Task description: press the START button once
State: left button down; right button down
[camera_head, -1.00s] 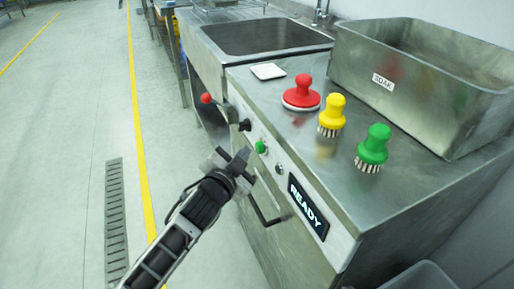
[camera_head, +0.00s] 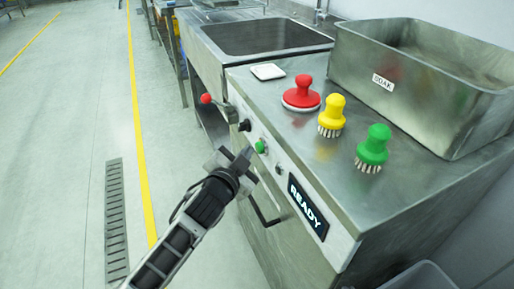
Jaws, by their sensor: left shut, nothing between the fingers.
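A green button (camera_head: 260,146), which I take for START though no lettering is readable, sits on the front panel of the steel cabinet (camera_head: 330,150). My left gripper (camera_head: 247,155) is shut and empty. Its fingertips are just left of the green button in the picture; I cannot tell whether they touch it. A READY display (camera_head: 308,206) is lit white on black on the same panel. My right gripper does not show.
A black knob (camera_head: 245,125) and a red-tipped lever (camera_head: 206,98) are beside the button. A handle (camera_head: 265,212) sticks out below. Red (camera_head: 302,95), yellow (camera_head: 332,115) and green (camera_head: 373,148) brushes and a SOAK tub (camera_head: 425,95) stand on top.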

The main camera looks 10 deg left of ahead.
pick_arm(q)
jog(key=shift+w+d, duration=0.3)
jog(key=shift+d, duration=0.2)
dwell(1.0)
jog(key=shift+s+a+p, duration=0.45)
jog(key=shift+s+a, duration=0.05)
jog(key=shift+a, duration=0.25)
jog(key=s+a+p, duration=0.1)
jog(key=a, duration=0.1)
jog(key=s+a+p, duration=0.1)
jog(key=s+a, duration=0.1)
jog(key=shift+a, duration=0.1)
dwell(0.3)
